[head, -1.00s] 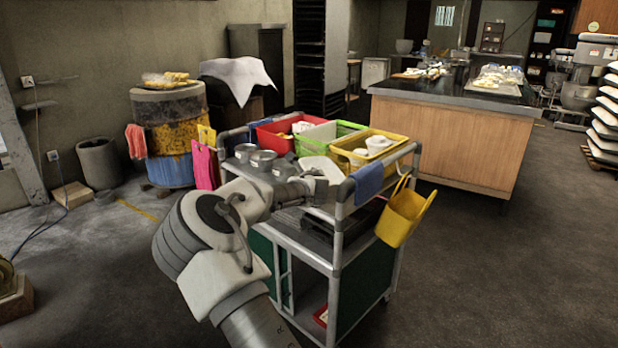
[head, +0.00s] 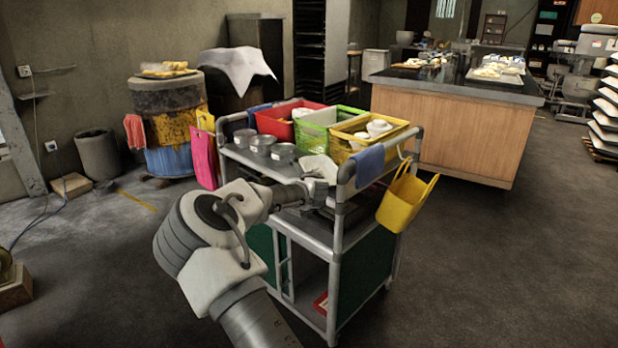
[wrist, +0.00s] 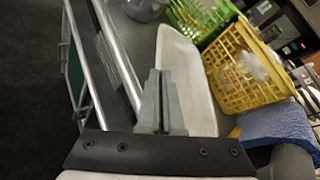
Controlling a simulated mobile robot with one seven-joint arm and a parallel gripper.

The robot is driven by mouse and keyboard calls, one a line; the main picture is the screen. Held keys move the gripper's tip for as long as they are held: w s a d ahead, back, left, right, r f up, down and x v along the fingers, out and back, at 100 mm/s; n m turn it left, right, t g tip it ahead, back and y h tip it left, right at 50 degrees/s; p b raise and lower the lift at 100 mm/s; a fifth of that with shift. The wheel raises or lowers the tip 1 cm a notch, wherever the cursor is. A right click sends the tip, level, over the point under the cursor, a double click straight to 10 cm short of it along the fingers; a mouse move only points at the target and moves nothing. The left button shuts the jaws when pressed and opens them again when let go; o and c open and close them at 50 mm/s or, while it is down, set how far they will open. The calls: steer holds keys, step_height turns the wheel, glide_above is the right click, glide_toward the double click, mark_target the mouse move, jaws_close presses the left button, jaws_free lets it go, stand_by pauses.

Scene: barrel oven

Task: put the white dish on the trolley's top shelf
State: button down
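The white dish (head: 318,165) is a long, shallow, pale tray near the front right of the trolley's top shelf (head: 240,158), in front of the baskets. In the wrist view the dish (wrist: 195,85) lies along my fingers. My gripper (head: 318,192) is at its near side. In the wrist view the two fingers of my gripper (wrist: 160,85) are close together at the dish's left rim, apparently shut on it. The fingers hide part of that rim. I cannot tell whether the dish's underside touches the shelf.
Several metal pots (head: 262,145) stand left on the top shelf. Red (head: 272,122), green (head: 315,133) and yellow (head: 355,145) baskets fill its back. A blue towel (head: 370,165) and a yellow bag (head: 403,200) hang at the right end. Floor right of the trolley is clear.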

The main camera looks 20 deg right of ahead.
steer(key=shift+f, duration=0.3)
steer(key=c, duration=1)
jaws_free()
steer(key=p+v, duration=0.4)
steer(key=v, duration=1.3)
steer(key=shift+s, duration=0.2)
